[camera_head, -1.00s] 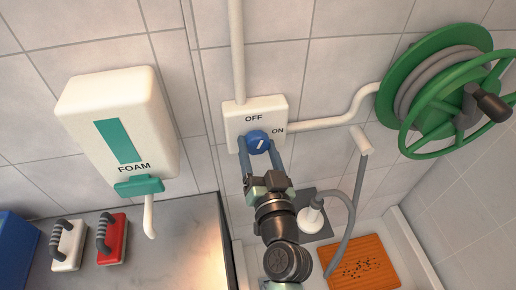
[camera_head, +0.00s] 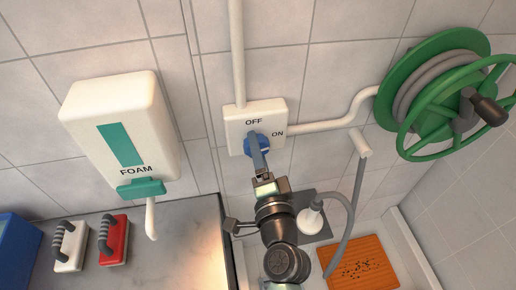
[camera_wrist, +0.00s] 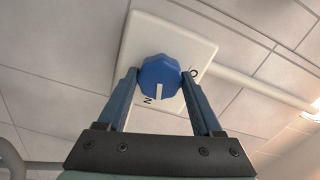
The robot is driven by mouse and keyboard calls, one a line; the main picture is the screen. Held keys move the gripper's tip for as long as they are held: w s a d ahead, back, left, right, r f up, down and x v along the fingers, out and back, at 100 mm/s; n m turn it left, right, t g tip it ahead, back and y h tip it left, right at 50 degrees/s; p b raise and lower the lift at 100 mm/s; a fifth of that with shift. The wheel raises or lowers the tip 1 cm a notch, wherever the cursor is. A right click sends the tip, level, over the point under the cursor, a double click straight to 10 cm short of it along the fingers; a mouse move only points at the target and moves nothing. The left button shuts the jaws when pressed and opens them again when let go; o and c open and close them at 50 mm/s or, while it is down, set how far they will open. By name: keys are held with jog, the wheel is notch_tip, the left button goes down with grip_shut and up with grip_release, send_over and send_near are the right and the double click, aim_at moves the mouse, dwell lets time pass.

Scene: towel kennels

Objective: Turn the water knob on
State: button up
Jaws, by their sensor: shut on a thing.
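The blue water knob (camera_head: 250,143) sits on a white wall plate (camera_head: 236,122) marked OFF at the top and ON at the right. My gripper (camera_head: 257,146) reaches up to it from below and is shut on it; its fingers line up in the head view and hide part of the knob and its pointer. In the wrist view, the knob (camera_wrist: 160,70) is between the two blue fingertips (camera_wrist: 161,76), one touching each side. Its white mark runs toward the gripper base in that picture. Letters of the labels show beside and below the knob.
A foam dispenser (camera_head: 126,125) hangs left of the plate, above a counter with brushes (camera_head: 114,240). A white pipe (camera_head: 330,123) leads right to a green hose reel (camera_head: 440,90). A shower hose (camera_head: 335,205) hangs at the lower right, close to my arm.

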jog(key=shift+m+p, duration=0.3)
jog(key=shift+m, duration=1.3)
jog(key=o, duration=1.4)
jog(key=shift+c, duration=0.2)
jog(key=s+d+b, duration=0.2)
jog(key=s+b, duration=0.2)
jog(key=s, duration=0.8)
jog(key=shift+s+d+b, duration=0.3)
jog(key=shift+s, duration=0.1)
